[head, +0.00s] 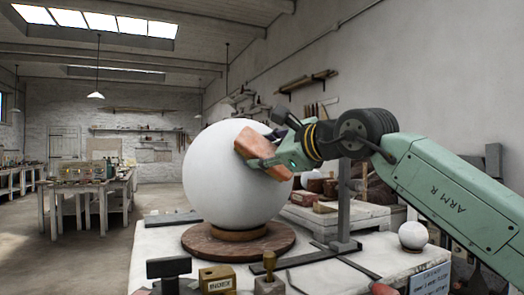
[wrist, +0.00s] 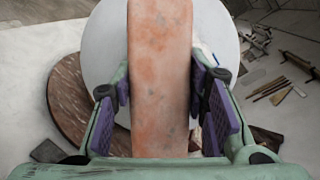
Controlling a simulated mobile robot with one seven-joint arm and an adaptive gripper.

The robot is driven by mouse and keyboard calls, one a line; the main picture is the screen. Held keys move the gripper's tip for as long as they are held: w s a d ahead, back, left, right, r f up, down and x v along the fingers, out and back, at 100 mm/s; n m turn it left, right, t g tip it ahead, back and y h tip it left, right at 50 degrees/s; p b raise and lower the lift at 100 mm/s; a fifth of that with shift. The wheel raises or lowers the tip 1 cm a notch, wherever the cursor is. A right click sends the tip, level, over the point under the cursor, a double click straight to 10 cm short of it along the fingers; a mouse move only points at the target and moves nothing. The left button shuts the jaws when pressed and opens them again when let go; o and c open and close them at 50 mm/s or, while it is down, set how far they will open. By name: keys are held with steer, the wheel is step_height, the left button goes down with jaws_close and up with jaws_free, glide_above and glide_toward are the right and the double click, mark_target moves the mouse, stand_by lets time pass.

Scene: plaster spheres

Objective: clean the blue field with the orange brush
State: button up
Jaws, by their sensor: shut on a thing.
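The orange brush (head: 259,147) is a worn, block-shaped piece at the upper right of a large white plaster sphere (head: 220,185). My gripper (head: 282,148) is shut on the brush. In the wrist view the brush (wrist: 161,70) runs up the middle between the purple finger pads (wrist: 160,95), in front of the sphere (wrist: 108,50). The brush overlaps the sphere in both views; I cannot tell whether they touch. No blue field shows clearly on the sphere; the brush and gripper hide part of its surface.
The sphere stands on a round brown base (head: 200,245) on a pale worktable (head: 150,240). A metal stand (head: 344,205) and a small white sphere (head: 413,235) are to its right. A black-topped tool (head: 169,268) and a brass block (head: 216,279) stand at the front.

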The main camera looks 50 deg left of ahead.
mark_target(251, 139)
steer(key=shift+s+a+r+p, duration=0.8)
steer(key=shift+s+a+r, duration=0.4)
steer(key=shift+s+r, duration=0.2)
steer(key=shift+f, duration=0.1)
steer(key=shift+w+d+f+b, duration=0.45)
steer(key=shift+w+d+f, duration=0.75)
steer(key=shift+w+f, duration=0.15)
steer(key=shift+r, duration=0.1)
steer(key=shift+a, duration=0.1)
steer(key=shift+s+a+r+p, duration=0.75)
steer(key=shift+s+a+r, duration=0.35)
steer(key=shift+s+r, duration=0.25)
steer(key=shift+f, duration=0.1)
